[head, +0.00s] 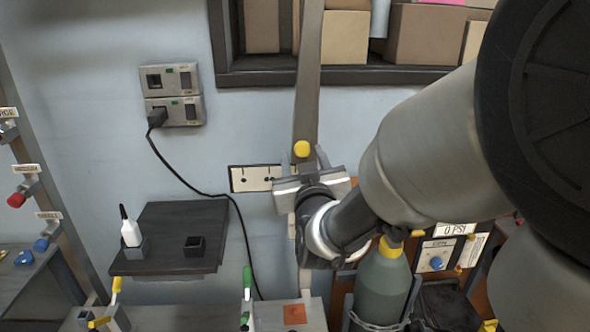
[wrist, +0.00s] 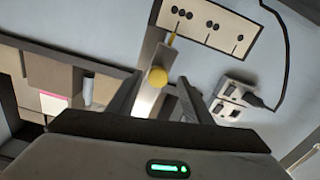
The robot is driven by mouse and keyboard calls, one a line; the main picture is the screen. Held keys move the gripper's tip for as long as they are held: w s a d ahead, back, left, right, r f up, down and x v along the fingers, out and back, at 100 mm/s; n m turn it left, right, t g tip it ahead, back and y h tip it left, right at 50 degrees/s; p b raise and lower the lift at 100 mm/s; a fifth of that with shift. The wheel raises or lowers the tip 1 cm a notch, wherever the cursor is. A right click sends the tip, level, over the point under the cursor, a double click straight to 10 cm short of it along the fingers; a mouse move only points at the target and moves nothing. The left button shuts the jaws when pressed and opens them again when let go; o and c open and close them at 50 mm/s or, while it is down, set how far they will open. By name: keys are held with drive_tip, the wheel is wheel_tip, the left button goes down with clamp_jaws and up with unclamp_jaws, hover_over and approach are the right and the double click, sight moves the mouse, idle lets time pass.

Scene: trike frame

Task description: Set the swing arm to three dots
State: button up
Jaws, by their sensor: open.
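The swing arm (head: 309,75) is a long grey bar hanging down the wall, with a round yellow knob (head: 302,148) near its lower end. In the wrist view the knob (wrist: 157,77) shows between the fingers of my open gripper (wrist: 160,80). The fingers do not visibly pinch it. In the wrist view a thin yellow pointer (wrist: 173,38) beyond the knob points at the three-dot mark on the pale dot plate (wrist: 225,30). The two-dot and one-dot marks lie to its right there. In the head view my gripper (head: 306,160) hides the right part of the plate (head: 250,178).
A shelf with boxes (head: 415,35) is above right. Wall sockets (head: 172,95) with a plugged black cable are at the left. A dark ledge (head: 170,238) holds a white bottle (head: 130,232). A grey-green cylinder (head: 382,285) stands just below my arm.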

drive_tip(key=s+b, duration=1.1)
drive_tip(key=b, duration=0.1)
drive_tip(key=shift+s, duration=0.3)
